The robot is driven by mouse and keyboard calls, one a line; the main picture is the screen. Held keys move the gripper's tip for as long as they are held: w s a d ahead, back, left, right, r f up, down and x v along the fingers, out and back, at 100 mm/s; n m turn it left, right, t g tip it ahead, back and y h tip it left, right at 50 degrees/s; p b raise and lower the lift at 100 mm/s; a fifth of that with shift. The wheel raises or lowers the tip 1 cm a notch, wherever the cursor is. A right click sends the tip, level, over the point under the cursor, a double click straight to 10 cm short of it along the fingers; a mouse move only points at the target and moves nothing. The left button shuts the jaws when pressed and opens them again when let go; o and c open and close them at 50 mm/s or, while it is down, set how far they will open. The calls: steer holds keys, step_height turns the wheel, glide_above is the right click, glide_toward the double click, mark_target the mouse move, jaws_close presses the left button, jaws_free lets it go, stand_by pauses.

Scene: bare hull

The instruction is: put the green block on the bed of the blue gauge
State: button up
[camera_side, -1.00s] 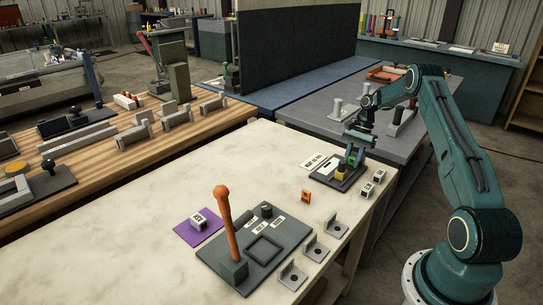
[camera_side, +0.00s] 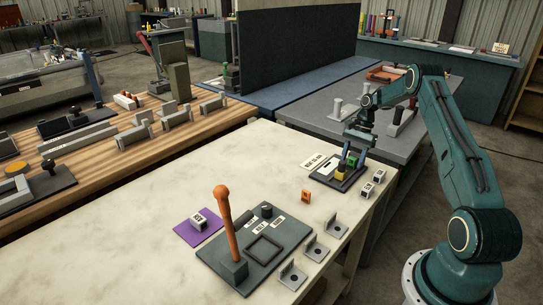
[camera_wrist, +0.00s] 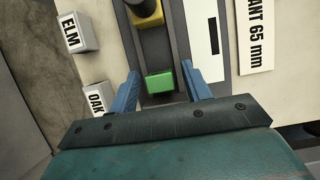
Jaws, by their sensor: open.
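The green block (camera_wrist: 160,82) lies in a dark channel in the wrist view; it also shows in the side view (camera_side: 351,161), partly hidden by the fingers. My gripper (camera_wrist: 160,92) is open, with blue fingers on either side of the block and a visible gap at each side. In the side view, my gripper (camera_side: 352,158) is over the dark gauge plate (camera_side: 347,183). A yellow block (camera_wrist: 146,14) is farther along the same channel. I cannot tell whether the green block rests fully on the bed.
White cubes marked ELM (camera_wrist: 78,32) and OAK (camera_wrist: 97,98) stand beside the gauge. A "WANT 65 mm" card (camera_wrist: 255,35) lies on its other side. An orange piece (camera_side: 306,196) and a dark plate with a tall orange handle (camera_side: 227,225) are nearer. Much of the pale tabletop is clear.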

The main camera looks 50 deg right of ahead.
mark_target(353, 158)
steer(key=shift+v, duration=2.6)
steer(key=shift+d, duration=0.1)
